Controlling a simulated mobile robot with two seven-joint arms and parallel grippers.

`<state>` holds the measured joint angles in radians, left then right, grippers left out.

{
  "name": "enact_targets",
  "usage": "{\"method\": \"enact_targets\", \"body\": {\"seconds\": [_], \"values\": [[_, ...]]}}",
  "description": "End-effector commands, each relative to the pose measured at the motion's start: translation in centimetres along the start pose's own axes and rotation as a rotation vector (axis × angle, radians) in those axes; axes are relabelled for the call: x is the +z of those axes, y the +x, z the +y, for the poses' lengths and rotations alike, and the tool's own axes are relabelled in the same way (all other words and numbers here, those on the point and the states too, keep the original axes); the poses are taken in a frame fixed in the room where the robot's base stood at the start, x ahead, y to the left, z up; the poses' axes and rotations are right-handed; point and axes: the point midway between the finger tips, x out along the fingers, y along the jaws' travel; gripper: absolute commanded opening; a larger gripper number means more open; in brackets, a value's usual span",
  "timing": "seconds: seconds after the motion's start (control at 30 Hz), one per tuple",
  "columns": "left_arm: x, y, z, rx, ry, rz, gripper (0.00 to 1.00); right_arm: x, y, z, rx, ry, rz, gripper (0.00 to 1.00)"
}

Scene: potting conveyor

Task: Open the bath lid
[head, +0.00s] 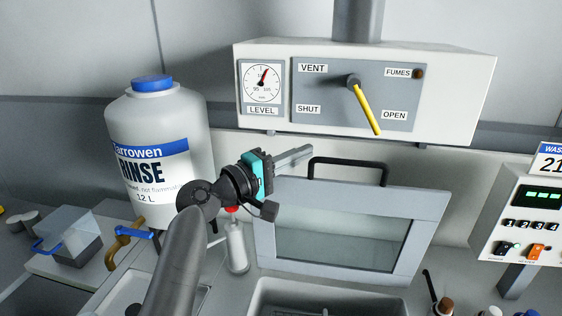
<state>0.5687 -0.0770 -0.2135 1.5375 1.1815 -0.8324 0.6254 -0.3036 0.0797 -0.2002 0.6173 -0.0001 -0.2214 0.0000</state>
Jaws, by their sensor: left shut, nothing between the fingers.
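The bath lid (350,228) is a grey frame with a glass pane and a black bar handle (362,163) on its upper edge. It stands raised, tilted up behind the bath (300,287), whose opening shows below it, cut off by the picture's bottom edge. My left gripper (300,155) is shut and empty. Its fingers point right, near the lid's upper left corner and left of the handle. I cannot tell whether they touch the lid. My right gripper is not in view.
A large white rinse bottle (155,130) stands left of my left gripper. A vent box (470,80) with a yellow lever (367,108) pointing down right hangs above the lid. A small white bottle (236,250) stands left of the lid. A control panel (510,225) is at right.

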Motion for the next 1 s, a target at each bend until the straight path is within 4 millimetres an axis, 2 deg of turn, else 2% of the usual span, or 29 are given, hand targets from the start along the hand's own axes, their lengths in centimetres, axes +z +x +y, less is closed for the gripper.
{"method": "enact_targets", "body": {"seconds": [0.1,0.3,0.77,0.87,1.0], "values": [[1.2,-1.3,-0.1,-0.003,-0.001,0.002,0.00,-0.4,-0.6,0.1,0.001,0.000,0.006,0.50],[2.5,-2.3,-0.1,-0.003,0.000,0.002,0.00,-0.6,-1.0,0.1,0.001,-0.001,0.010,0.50],[2.9,-2.7,-0.2,-0.004,0.000,0.002,0.00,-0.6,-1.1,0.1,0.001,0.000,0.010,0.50],[2.9,-2.8,-0.3,0.001,0.004,0.002,0.00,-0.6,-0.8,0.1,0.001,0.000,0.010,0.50],[3.3,-3.3,-0.7,0.029,0.028,0.002,0.00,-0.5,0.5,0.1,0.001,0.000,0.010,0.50]]}}
